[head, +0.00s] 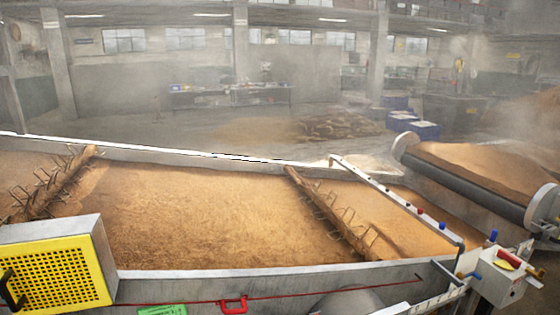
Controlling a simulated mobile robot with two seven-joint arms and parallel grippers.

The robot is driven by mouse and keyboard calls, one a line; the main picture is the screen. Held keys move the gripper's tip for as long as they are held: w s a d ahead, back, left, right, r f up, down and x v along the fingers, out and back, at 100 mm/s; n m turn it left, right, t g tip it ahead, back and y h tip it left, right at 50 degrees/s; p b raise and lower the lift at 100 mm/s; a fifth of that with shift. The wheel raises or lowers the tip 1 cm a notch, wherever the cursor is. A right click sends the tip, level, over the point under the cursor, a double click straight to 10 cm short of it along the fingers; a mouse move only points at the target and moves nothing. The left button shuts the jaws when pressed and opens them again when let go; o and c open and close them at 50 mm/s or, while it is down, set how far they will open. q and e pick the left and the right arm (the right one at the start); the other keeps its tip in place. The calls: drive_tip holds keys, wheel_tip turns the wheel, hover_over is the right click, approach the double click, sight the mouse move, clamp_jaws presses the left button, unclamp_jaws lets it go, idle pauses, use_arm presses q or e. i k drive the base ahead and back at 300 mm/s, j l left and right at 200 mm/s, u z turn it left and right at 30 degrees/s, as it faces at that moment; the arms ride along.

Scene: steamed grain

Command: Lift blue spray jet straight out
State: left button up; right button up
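A pale spray bar (395,198) slants across the right part of the grain trough. Several small jets stand along it. A blue jet (442,225) sits near the bar's near right end, upright on the bar as far as I can tell. A red jet (421,211) sits just up-left of it. The other jets farther along look pale or dark and are too small to tell apart. Neither of my grippers shows in the head view.
The trough of brown grain (210,215) has spiked wooden rakes across it. A yellow mesh guard (58,276) stands front left. A white control box (498,279) stands right of the bar's near end, with a blue knob (493,236) close by. A grain conveyor (470,185) lies behind. Steam hazes the hall.

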sight(442, 225)
drive_tip(key=i+l+u, duration=0.2)
drive_tip(key=l, duration=0.55)
drive_tip(key=i+l+u, duration=0.15)
drive_tip(key=i+l, duration=0.2)
drive_tip(key=l, duration=0.45)
drive_tip(key=i+l+u, duration=0.2)
drive_tip(key=l, duration=0.6)
drive_tip(key=i+l+u, duration=0.15)
drive_tip(key=l, duration=0.7)
drive_tip(key=i+l+u, duration=0.2)
drive_tip(key=l, duration=0.65)
drive_tip(key=l+u, duration=0.15)
drive_tip(key=l, duration=0.75)
